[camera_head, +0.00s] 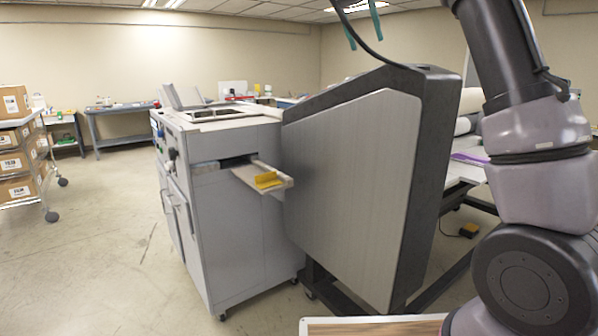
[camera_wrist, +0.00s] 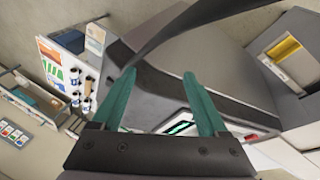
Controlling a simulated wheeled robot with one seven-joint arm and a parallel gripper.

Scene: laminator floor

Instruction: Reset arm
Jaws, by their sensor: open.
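My gripper shows in the wrist view (camera_wrist: 158,100) as two teal fingers standing apart with nothing between them. In the head view the teal fingertips (camera_head: 363,26) hang at the top edge, above the large grey machine panel (camera_head: 350,190). My arm rises along the right side of the head view, and its upper part is cut off by the frame. In the wrist view the dark edge of the machine (camera_wrist: 200,75) lies beyond the fingers.
A grey cabinet machine (camera_head: 235,210) on casters has an out-tray (camera_head: 258,178) holding a yellow piece. A cart with cardboard boxes (camera_head: 14,162) stands at the left. A workbench (camera_head: 115,108) is at the back wall. The floor at left is clear.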

